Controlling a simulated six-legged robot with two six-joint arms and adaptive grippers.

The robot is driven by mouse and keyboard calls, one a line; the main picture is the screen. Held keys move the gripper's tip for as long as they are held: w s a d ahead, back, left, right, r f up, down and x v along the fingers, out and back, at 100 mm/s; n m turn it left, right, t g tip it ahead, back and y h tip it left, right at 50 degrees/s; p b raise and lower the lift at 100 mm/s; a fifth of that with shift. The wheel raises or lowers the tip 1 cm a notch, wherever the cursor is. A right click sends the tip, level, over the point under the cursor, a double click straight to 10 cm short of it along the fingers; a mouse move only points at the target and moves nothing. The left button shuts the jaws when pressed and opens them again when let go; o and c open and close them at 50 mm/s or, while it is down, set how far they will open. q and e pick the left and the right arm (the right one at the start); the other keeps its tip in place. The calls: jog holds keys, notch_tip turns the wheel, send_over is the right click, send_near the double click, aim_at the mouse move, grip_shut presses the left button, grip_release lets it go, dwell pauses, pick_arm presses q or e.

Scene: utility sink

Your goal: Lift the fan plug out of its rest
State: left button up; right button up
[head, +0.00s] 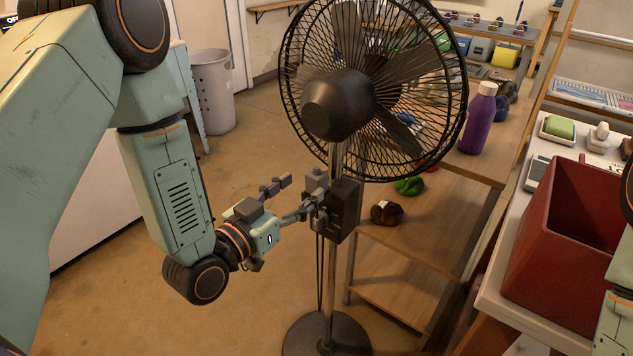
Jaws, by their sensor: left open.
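The black pedestal fan (340,105) stands on the floor in the middle of the head view, with a dark box (344,208) on its pole. A small grey piece at the left side of this box looks like the fan plug (316,182) in its rest; plug and rest are hard to tell apart. A dark cord (319,270) hangs below, along the pole. My left gripper (297,194) is open, its fingers spread just left of the grey piece. The lower finger overlaps the box's left side in the picture; I cannot tell whether it touches. My right gripper is out of view.
A wooden shelf unit (400,250) stands right behind the fan, with a purple bottle (478,118) on top. A red bin (570,240) sits on the white counter at right. A grey perforated bin (212,90) stands at the back left. Floor left of the fan is clear.

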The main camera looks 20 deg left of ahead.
aim_at(312, 184)
pick_arm(q)
jog(key=w, duration=0.2)
jog(key=d, duration=0.1)
jog(key=shift+w+d+f+b, duration=0.1)
jog(key=shift+w+f+b, duration=0.25)
jog(key=shift+w+f, duration=0.05)
jog(key=shift+w+d, duration=0.15)
jog(key=shift+w, duration=0.2)
jog(key=shift+x, duration=0.85)
jog(key=shift+w+d, duration=0.1)
jog(key=shift+w, duration=0.25)
jog(key=shift+s+r, duration=0.1)
jog(key=shift+s, duration=0.15)
jog(key=shift+c, duration=1.2)
jog(key=shift+w, duration=0.15)
jog(key=c, duration=0.9)
grip_shut()
